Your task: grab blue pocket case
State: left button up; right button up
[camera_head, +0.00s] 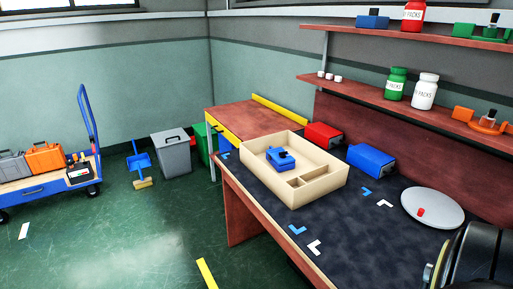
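A blue box-shaped case (370,162) lies on the dark table top, right of the tray, with a dark end facing right. A smaller blue item (281,159) with a dark knob sits inside the large left compartment of the beige tray (322,184). Another blue item (372,22) with a dark knob stands on the upper shelf. I cannot tell for certain which one is the pocket case. Neither of my grippers is in view; only a dark rounded part, probably of my arm, shows at the bottom right.
A red case (323,137) lies behind the blue one. A grey round plate (433,207) with a small red piece is at the table's right. Blue and white corner marks are on the dark surface. Shelves (420,117) with bottles overhang the back. The table's front is clear.

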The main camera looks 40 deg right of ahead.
aim_at(281, 165)
jog(key=i, duration=2.1)
jog(key=z, duration=1.15)
